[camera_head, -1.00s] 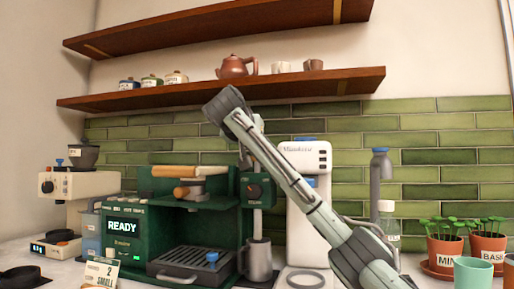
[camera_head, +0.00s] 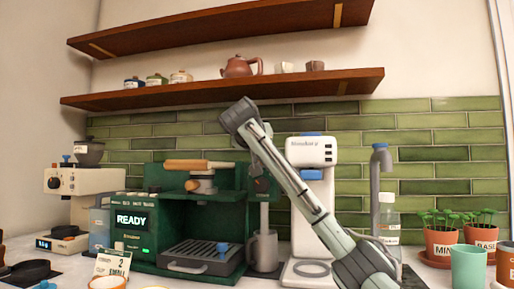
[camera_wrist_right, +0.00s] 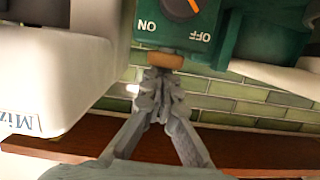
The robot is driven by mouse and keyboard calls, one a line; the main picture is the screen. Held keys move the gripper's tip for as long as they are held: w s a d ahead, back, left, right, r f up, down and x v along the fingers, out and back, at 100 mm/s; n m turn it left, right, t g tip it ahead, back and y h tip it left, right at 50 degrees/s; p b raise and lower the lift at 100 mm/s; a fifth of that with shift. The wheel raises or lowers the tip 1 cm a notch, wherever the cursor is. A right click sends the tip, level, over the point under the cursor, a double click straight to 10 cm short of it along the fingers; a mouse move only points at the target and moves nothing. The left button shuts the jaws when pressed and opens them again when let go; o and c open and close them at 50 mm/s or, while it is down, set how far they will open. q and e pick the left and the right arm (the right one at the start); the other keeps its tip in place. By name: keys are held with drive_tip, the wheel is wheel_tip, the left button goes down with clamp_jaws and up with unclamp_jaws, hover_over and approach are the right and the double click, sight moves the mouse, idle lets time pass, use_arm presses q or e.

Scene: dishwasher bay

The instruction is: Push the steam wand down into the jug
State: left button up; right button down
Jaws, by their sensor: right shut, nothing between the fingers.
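The steam wand (camera_head: 264,217) is a grey upright tube below the dial housing on the right of the green coffee machine (camera_head: 150,232). Its lower end reaches the mouth of the grey metal jug (camera_head: 263,252); how deep it sits is hidden by the jug wall. My right gripper (camera_wrist_right: 158,82) is shut and empty. Its fingertips are at a tan knob (camera_wrist_right: 158,60) on the green ON/OFF housing (camera_wrist_right: 190,30); whether they touch cannot be told. In the head view my right arm partly covers the housing and gripper. My left gripper is out of view.
A white Mizudori-type machine (camera_head: 312,152) stands right of the jug, close to my right arm. A drip tray (camera_head: 200,257) is left of the jug. A shelf (camera_head: 230,88) runs above.

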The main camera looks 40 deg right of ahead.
drive_tip(key=shift+f, duration=0.3)
drive_tip(key=shift+d, duration=0.1)
drive_tip(key=shift+s+a, duration=0.2)
drive_tip(key=shift+a, duration=0.1)
drive_tip(key=v, duration=1.1)
drive_tip(key=shift+s+r, duration=0.2)
drive_tip(key=shift+r, duration=0.15)
drive_tip(key=shift+a, duration=0.15)
